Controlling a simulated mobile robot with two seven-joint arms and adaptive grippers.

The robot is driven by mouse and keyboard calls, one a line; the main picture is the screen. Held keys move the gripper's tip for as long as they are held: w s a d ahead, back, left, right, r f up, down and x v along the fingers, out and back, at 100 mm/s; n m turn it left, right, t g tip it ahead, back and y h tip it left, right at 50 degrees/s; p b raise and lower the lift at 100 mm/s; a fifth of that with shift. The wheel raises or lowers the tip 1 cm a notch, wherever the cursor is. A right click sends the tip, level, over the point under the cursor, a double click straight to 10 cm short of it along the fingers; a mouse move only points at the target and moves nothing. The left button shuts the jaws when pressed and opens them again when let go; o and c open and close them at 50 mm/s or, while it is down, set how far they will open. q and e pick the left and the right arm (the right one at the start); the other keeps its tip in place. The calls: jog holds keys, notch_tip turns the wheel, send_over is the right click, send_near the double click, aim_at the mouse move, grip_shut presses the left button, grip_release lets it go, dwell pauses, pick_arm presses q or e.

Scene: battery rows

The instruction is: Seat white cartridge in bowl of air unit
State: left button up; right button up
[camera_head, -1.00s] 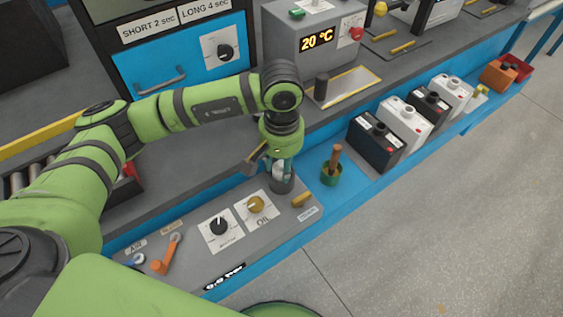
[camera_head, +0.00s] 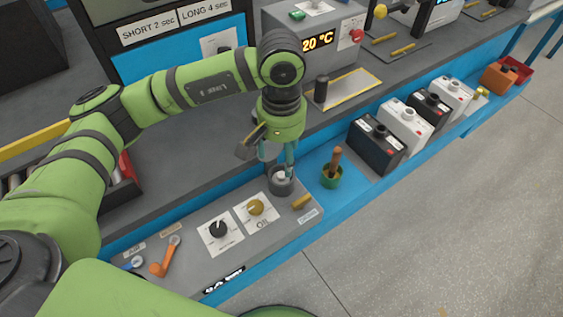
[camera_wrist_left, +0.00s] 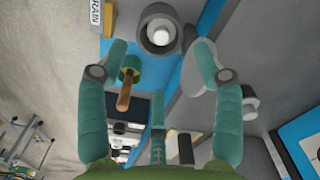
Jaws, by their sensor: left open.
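The white cartridge (camera_head: 281,175) stands inside the grey bowl (camera_head: 282,187) of the air unit (camera_head: 190,255), with only its top showing. In the left wrist view the round white cartridge top (camera_wrist_left: 162,35) sits within the rim of the bowl (camera_wrist_left: 149,43). How deep it sits is not clear. My left gripper (camera_head: 278,164) is open and empty, its fingers pointing down just above the bowl. In the left wrist view its teal fingertips (camera_wrist_left: 160,50) are spread to either side of the cartridge and bowl, touching neither as far as I can see. My right gripper is not in view.
A green cup with a brown-handled tool (camera_head: 332,175) stands right of the bowl. Several batteries (camera_head: 403,128) line the blue ledge further right. Two knobs (camera_head: 237,217) and an orange lever (camera_head: 166,256) are on the panel. A temperature box (camera_head: 318,40) stands behind.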

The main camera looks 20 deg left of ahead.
pick_arm(q)
notch_tip(320, 180, up, 7)
jog(key=shift+f, duration=0.2)
dwell(0.4)
